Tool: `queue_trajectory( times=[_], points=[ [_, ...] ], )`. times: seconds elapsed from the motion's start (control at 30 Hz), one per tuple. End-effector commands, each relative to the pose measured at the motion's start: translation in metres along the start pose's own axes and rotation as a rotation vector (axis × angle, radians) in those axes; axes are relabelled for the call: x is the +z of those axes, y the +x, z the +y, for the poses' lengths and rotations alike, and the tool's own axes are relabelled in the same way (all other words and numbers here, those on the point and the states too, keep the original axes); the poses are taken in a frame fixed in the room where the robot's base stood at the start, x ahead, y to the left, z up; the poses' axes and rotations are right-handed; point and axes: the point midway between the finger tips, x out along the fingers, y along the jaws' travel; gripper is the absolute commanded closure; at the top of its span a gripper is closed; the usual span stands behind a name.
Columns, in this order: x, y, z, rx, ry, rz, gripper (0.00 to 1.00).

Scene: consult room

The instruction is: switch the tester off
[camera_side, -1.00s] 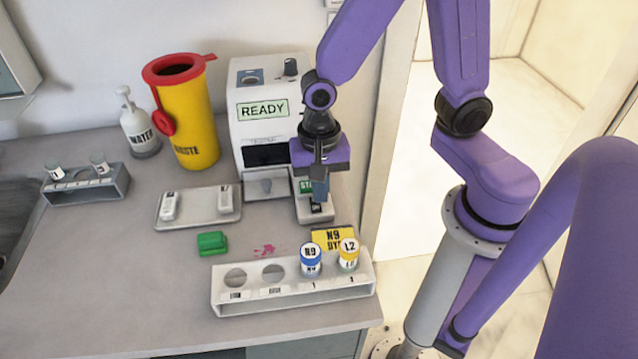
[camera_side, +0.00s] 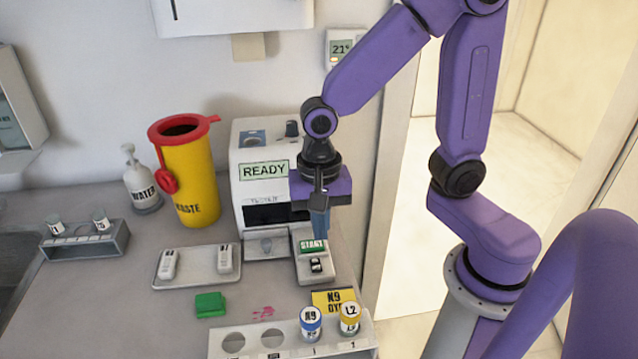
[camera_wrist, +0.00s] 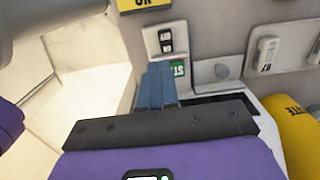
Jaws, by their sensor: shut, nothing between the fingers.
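The tester (camera_side: 266,190) is a white machine with a green display (camera_side: 264,170) reading READY. Its front control panel has a green START button (camera_side: 313,246) and a small black-and-white switch (camera_side: 316,265). The switch position is too small to tell. My gripper (camera_side: 320,237) is shut and empty, pointing down just above the START button, apart from the switch. In the wrist view its blue fingertips (camera_wrist: 158,70) partly cover the START button (camera_wrist: 178,69), and the switch (camera_wrist: 166,39) shows clear beyond them.
A tray (camera_side: 198,277) with two white cassettes lies left of the panel. A yellow waste bin (camera_side: 190,185), water bottle (camera_side: 141,180) and grey rack (camera_side: 88,244) stand further left. In front are a green block (camera_side: 210,304), yellow card (camera_side: 325,297) and white rack (camera_side: 270,350) with two capped vials.

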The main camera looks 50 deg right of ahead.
Motion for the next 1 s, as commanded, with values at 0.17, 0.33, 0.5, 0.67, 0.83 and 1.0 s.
queue_trajectory(
  times=[0.17, 0.33, 0.5, 0.67, 0.83, 1.0],
  points=[
    [-0.005, -0.036, -0.001, -0.008, 0.0, 0.0, 1.0],
    [-0.009, -0.064, 0.0, -0.005, 0.0, 0.0, 1.0],
    [-0.012, -0.081, 0.0, -0.002, -0.001, 0.0, 1.0],
    [-0.013, -0.086, 0.001, 0.0, -0.001, 0.0, 1.0],
    [-0.013, -0.086, 0.001, 0.001, -0.001, 0.0, 1.0],
    [-0.012, -0.085, 0.002, 0.0, -0.015, 0.0, 1.0]
  ],
)
